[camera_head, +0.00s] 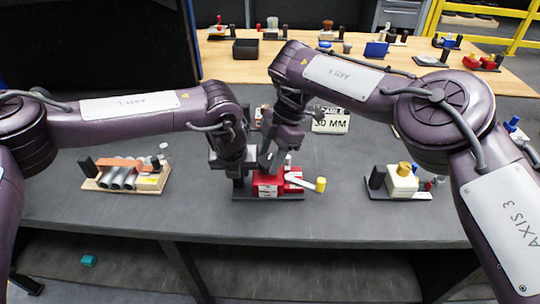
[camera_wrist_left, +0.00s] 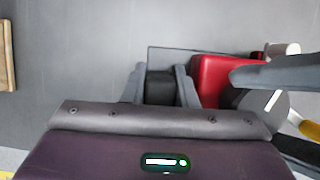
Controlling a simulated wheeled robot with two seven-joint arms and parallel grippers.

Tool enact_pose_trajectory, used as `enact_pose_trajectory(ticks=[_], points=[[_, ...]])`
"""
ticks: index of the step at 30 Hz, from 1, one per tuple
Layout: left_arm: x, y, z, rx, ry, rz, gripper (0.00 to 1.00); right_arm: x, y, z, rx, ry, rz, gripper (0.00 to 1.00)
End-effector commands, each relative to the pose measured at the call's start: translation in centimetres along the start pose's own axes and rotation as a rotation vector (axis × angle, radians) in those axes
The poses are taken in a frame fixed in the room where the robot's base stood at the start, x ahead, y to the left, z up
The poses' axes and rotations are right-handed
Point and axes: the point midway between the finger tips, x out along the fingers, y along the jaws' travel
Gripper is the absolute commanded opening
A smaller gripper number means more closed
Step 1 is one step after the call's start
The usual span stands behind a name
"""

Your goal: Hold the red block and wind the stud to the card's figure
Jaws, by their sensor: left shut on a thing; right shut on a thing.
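The red block (camera_head: 268,186) sits on a dark base plate (camera_head: 268,198) at the middle of the bench. A white lever with a yellow knob (camera_head: 320,184) sticks out to its right. My left gripper (camera_wrist_left: 160,86) is shut on a dark block (camera_wrist_left: 160,92) on the same plate, beside the red block (camera_wrist_left: 212,76), not around the red part. My right gripper (camera_head: 272,160) points down at the top of the red block and is shut there; its fingers hide the stud it appears to grip. The card (camera_head: 331,123) reads 30 MM.
A wooden board with grey cylinders (camera_head: 122,178) lies to the left. A cream block with a yellow cap (camera_head: 402,178) stands to the right. Bare bench separates both from the red unit. A wooden table (camera_head: 245,72) behind holds several parts.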

Motion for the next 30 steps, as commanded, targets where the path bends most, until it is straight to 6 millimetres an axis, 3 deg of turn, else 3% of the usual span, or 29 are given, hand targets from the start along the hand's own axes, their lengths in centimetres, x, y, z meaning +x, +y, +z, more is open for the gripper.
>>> enact_pose_trajectory(ticks=[30], points=[[0.16,0.08,-0.16,0.0,0.003,0.002,0.0,0.06,-0.32,-0.27,0.643,0.004,0.267,0.23]])
